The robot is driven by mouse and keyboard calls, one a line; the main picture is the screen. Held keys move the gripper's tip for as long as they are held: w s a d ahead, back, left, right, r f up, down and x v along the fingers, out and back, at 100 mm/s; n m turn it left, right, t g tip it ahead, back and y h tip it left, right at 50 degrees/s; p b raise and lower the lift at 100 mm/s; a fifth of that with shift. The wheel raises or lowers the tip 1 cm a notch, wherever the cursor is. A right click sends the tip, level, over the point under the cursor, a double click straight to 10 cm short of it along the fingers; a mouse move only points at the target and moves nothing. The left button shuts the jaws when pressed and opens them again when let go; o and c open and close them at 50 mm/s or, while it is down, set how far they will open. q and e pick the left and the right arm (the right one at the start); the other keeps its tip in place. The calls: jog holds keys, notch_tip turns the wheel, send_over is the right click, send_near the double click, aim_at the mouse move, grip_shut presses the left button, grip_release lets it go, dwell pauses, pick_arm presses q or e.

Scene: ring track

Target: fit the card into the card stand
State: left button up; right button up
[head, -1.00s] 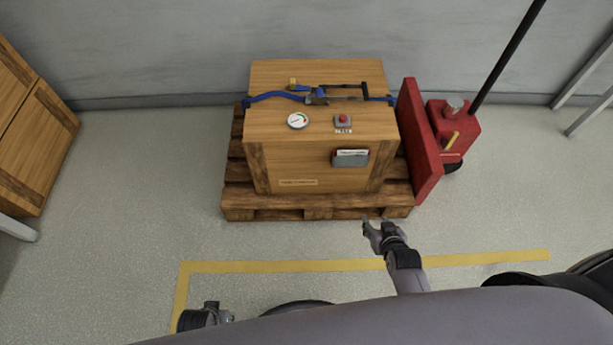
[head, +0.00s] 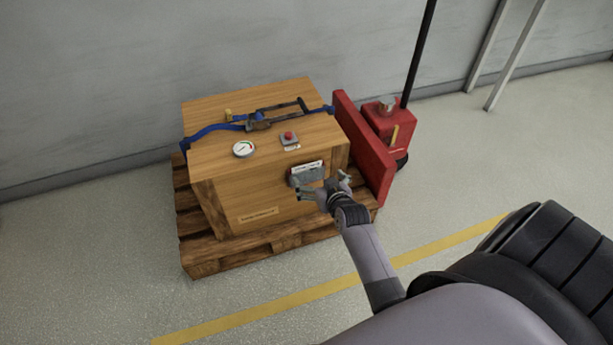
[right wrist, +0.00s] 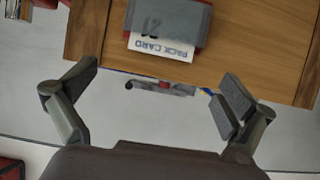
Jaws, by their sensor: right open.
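The white card (head: 307,168), marked "PACK CARD" in the right wrist view (right wrist: 160,47), sits in a grey pocket (head: 310,178) on the front of the wooden crate. Its lettered edge sticks out of the pocket (right wrist: 172,17); the rest is hidden inside. No separate card stand shows in these views. My right gripper (head: 322,181) is open and empty, close in front of the pocket. In the right wrist view its fingers (right wrist: 160,78) are spread wide to either side of the card, apart from it. My left gripper is out of view.
The crate (head: 225,202) stands on a wooden pallet (head: 228,258). On its top are a blue strap (head: 205,132), a gauge (head: 244,149) and a red button (head: 288,135). A red pallet truck (head: 362,148) stands at the right. Floor in front is clear.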

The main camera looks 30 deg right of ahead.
aim_at(307, 166)
jog(key=b+x, duration=0.1)
jog(key=x, duration=0.3)
jog(key=shift+w, duration=0.2)
jog(key=b+x, duration=0.2)
jog(key=x, duration=0.1)
jog(key=shift+w+f, duration=0.2)
jog(key=shift+w, duration=0.15)
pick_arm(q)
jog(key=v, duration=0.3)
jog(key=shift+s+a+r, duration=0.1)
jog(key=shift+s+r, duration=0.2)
pick_arm(e)
jog(key=shift+r, duration=0.1)
jog(key=shift+c, duration=0.4)
jog(key=c, duration=0.6)
